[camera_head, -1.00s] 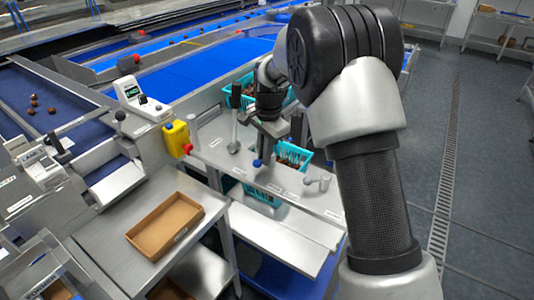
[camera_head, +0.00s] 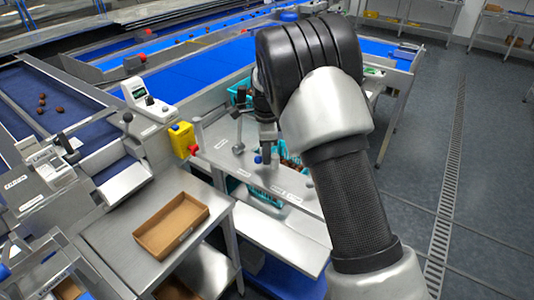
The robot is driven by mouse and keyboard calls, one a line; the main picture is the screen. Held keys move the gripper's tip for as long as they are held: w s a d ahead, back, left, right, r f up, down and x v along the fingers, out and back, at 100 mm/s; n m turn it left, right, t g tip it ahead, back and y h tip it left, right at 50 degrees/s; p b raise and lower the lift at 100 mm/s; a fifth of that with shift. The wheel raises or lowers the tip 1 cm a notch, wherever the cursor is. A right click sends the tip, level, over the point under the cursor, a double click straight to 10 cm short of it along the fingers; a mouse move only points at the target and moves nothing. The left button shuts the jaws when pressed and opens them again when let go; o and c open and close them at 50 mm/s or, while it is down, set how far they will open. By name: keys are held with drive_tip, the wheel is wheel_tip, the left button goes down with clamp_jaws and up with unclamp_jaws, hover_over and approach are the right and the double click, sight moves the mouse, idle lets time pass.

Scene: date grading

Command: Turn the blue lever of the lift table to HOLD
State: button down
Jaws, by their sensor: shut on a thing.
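The lift table's panel (camera_head: 225,158) is a grey metal top with small white labels, too small to read. The blue lever (camera_head: 258,159) shows as a small blue knob at the tips of my gripper (camera_head: 265,158). My gripper points down and is shut on the lever. The fingers hide most of the lever, so I cannot tell which label it points at. A separate lever with a black knob (camera_head: 238,113) stands upright just left of my gripper.
Teal crates (camera_head: 263,194) show below and behind the panel. A yellow box (camera_head: 182,140) with a red part stands left of it. An open cardboard box (camera_head: 140,238) sits on the steel table in front. My arm covers the panel's right side.

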drive_tip(key=shift+s+a+f, duration=0.1)
drive_tip(key=shift+s+a, duration=0.05)
drive_tip(key=shift+a, duration=0.35)
drive_tip(key=c, duration=1.8)
unclamp_jaws()
drive_tip(key=shift+c, duration=0.2)
drive_tip(key=shift+d, duration=0.15)
drive_tip(key=shift+r, duration=0.2)
wheel_tip(320, 180, up, 17)
drive_tip(key=s, duration=0.1)
drive_tip(key=shift+s, duration=0.35)
drive_tip(key=shift+d+r, duration=0.1)
